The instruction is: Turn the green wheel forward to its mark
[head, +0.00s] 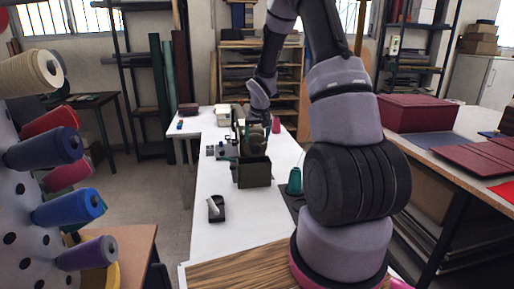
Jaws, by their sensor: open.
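My arm reaches over the white table, and my gripper (257,125) points down at a small machine in the middle of the table. The gripper is small and dark here, and I see nothing held in it. The machine (253,140) shows dark green parts just under and beside the gripper. I cannot clearly make out the green wheel or its mark among these parts. Whether the gripper touches the machine I cannot tell.
A dark green box (251,172) stands in front of the machine. A teal thread cone (295,182) and a small black holder (216,209) stand nearer. Grey blocks (221,151) lie left of the machine. A pink spool (276,125) is behind.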

